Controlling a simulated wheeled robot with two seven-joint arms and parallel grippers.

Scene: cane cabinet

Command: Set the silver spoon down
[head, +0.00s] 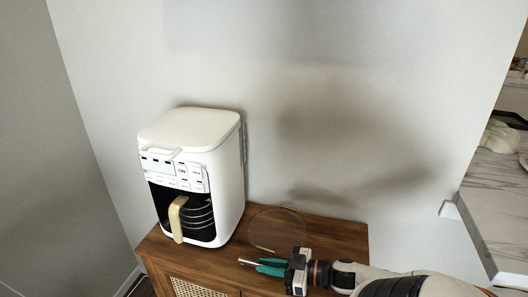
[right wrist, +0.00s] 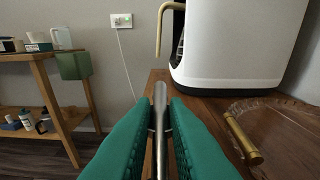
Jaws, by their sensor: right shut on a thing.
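My right gripper (head: 259,266) reaches in from the right over the front of the wooden cabinet (head: 335,236). Its green fingers are shut on the silver spoon (right wrist: 160,104). The spoon lies lengthwise between the fingers and its silver end sticks out beyond them in the right wrist view. A short silver end of it also shows left of the fingers in the head view (head: 246,262). Whether the spoon touches the cabinet top, I cannot tell. My left gripper is not in view.
A white coffee machine (head: 190,130) with a cream handle stands on the left of the cabinet. A clear round lid (head: 278,230) with a gold handle (right wrist: 243,138) lies beside it. The cabinet's right top is bare. A wooden shelf (right wrist: 45,55) stands farther off.

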